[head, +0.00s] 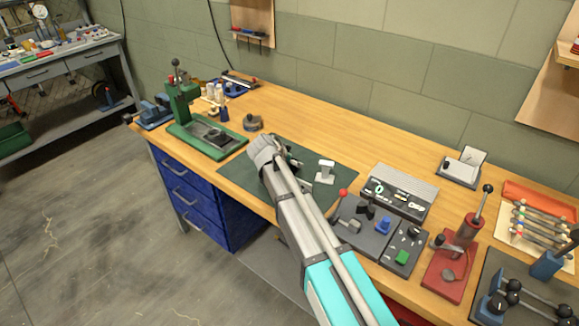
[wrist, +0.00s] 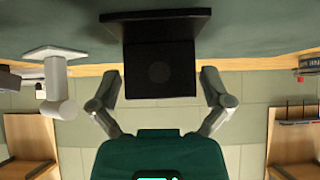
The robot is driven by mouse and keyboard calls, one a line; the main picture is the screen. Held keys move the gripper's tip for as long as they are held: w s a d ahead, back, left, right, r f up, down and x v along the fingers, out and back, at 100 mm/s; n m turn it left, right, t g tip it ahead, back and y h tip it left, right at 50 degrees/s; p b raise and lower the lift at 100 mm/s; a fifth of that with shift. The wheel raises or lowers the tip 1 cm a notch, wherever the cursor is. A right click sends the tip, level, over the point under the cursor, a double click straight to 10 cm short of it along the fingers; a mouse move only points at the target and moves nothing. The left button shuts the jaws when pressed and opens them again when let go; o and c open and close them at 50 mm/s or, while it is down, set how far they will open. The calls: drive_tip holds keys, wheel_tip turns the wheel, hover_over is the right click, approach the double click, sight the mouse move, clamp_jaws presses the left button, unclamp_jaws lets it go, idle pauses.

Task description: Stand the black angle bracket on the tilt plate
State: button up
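The black angle bracket (wrist: 160,70) is in the middle of the wrist view, which looks upside down. Its wide flange lies against the green mat, and its other plate, with a round mark, stands between my fingers. My gripper (wrist: 160,82) is open around it, with a narrow gap on each side. In the head view my gripper (head: 291,165) is over the mat, and my wrist hides most of it and the bracket. A grey base with a pale raised plate (head: 472,156), at the back right of the bench, looks like the tilt plate.
A white bracket-like piece (head: 325,171) stands on the green mat (head: 342,181), close to the right of my gripper. A green press (head: 183,100) stands to the left. Switch panels (head: 376,223) and a red lever device (head: 463,240) crowd the right. The bench's back middle is clear.

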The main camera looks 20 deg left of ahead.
drive_tip(key=c, duration=0.8)
drive_tip(key=shift+c, duration=0.2)
drive_tip(key=shift+r, duration=0.1)
wheel_tip(320, 180, up, 2)
drive_tip(key=p, duration=0.2)
drive_tip(key=shift+r+p, duration=0.25)
drive_tip(key=shift+p, duration=0.1)
drive_tip(key=s+d+r+p, duration=0.6)
drive_tip(key=s+r+p, duration=0.4)
drive_tip(key=s, duration=0.2)
drive_tip(key=shift+s+d+r, duration=0.15)
drive_tip(key=shift+s+d, duration=0.05)
drive_tip(key=shift+s, duration=0.05)
